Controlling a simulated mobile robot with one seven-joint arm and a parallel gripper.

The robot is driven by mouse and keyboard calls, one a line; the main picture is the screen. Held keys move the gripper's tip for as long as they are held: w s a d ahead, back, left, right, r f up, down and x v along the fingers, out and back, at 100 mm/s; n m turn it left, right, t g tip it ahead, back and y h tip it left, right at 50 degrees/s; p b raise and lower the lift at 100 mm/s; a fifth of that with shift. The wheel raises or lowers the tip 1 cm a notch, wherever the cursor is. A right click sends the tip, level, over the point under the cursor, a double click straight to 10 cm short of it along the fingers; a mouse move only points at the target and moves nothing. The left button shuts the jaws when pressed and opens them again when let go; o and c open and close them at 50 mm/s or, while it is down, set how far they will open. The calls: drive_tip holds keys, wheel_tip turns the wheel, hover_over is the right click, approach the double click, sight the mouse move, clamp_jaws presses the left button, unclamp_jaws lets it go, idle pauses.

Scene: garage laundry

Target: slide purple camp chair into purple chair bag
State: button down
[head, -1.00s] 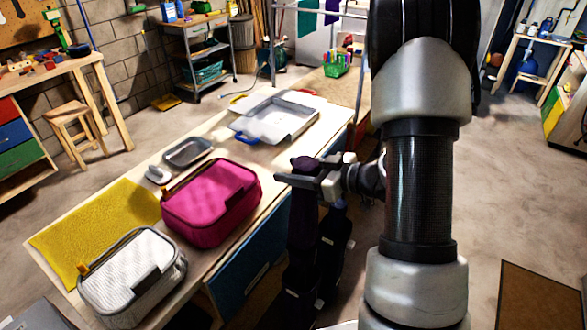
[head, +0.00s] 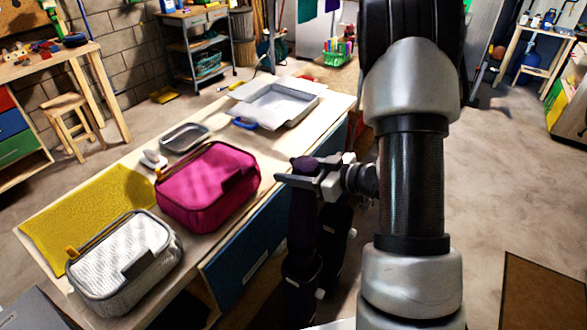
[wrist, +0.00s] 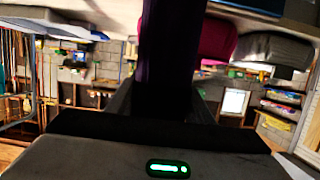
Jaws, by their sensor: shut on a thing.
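My gripper (head: 305,180) is shut on the upper part of a long, dark purple bundle, which looks like the folded purple camp chair (head: 303,212). The bundle hangs upright beside the table's right long edge, with its rounded top just above the fingers. In the wrist view the purple chair (wrist: 170,45) runs vertically between the fingers. Its lower end is in shadow among dark shapes in the head view, so I cannot tell what it touches. I cannot make out a purple chair bag for certain in either view.
The wooden table (head: 215,125) holds a magenta case (head: 205,190), a white case (head: 120,262), a yellow mat (head: 85,215), a grey tray (head: 185,137) and a white open box (head: 275,103). A brown mat (head: 545,300) lies on the floor at right. Open floor lies right of my arm.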

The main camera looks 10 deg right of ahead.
wheel_tip(320, 180, down, 29)
drive_tip(key=b, duration=2.1)
drive_tip(key=shift+f, duration=0.15)
idle(1.2)
drive_tip(key=shift+f, duration=0.1)
idle(0.4)
drive_tip(key=shift+f, duration=0.35)
drive_tip(key=c, duration=0.8)
unclamp_jaws()
drive_tip(key=p+v, duration=0.3)
drive_tip(key=v, duration=1.4)
drive_tip(key=shift+p, duration=0.4)
drive_tip(key=shift+s+d+r, duration=0.1)
drive_tip(key=shift+d+r, duration=0.05)
